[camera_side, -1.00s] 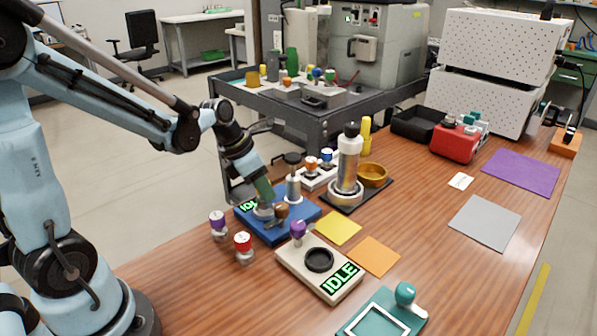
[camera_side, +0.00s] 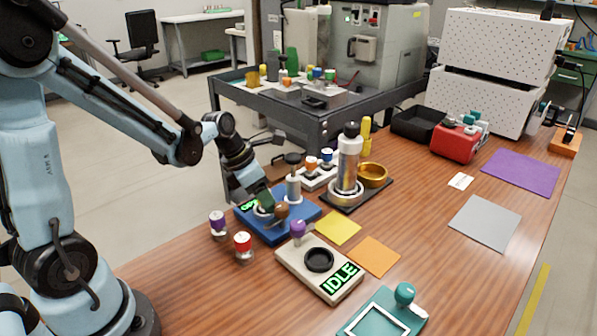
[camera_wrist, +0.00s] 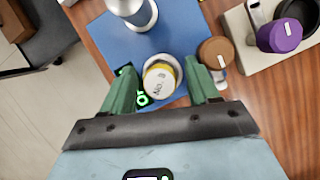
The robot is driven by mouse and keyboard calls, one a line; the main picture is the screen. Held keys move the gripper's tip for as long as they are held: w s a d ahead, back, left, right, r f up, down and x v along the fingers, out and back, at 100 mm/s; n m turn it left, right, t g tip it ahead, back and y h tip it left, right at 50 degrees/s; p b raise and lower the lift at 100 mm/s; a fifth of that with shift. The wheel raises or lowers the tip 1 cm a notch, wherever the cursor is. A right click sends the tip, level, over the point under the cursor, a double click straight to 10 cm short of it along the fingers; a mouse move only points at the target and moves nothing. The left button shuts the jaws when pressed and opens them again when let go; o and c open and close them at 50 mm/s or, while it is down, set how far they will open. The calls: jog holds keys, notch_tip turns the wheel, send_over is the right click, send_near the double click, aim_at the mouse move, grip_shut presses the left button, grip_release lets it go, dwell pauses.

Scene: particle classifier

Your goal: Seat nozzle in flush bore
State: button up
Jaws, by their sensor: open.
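A blue station (camera_side: 292,231) stands on the wooden table; it also shows in the wrist view (camera_wrist: 117,40). A pale round piece with a yellow band and a printed top (camera_wrist: 160,78), which looks like the nozzle, sits at the near edge of the station. My gripper (camera_wrist: 163,83) is open, with one green finger on each side of this piece. I cannot tell whether the fingers touch it. In the side view my gripper (camera_side: 263,203) is low over the station and mostly hides the piece. The bore and how deep the piece sits are hidden.
A silver post (camera_side: 293,187) rises from the station, and a brown knob (camera_side: 282,210) is close beside my fingers. Purple-topped (camera_side: 217,222) and red-topped (camera_side: 243,244) pieces stand to the left. A beige IDLE station (camera_side: 296,268) is in front. A tall silver cylinder (camera_side: 347,168) stands behind.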

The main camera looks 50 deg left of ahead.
jog(key=shift+r, duration=0.1)
jog(key=v, duration=1.2)
jog(key=s+d+m+t, duration=0.1)
jog(key=d+m, duration=0.1)
jog(key=m, duration=0.8)
jog(key=s+d+f+m+t+y, duration=0.1)
jog(key=d+m, duration=0.2)
jog(key=m, duration=0.8)
jog(key=s+d+f+m, duration=0.1)
jog(key=s+d+m, duration=0.1)
jog(key=m, duration=0.9)
jog(key=shift+d+t, duration=0.4)
jog(key=shift+d, duration=0.1)
jog(key=shift+w, duration=0.1)
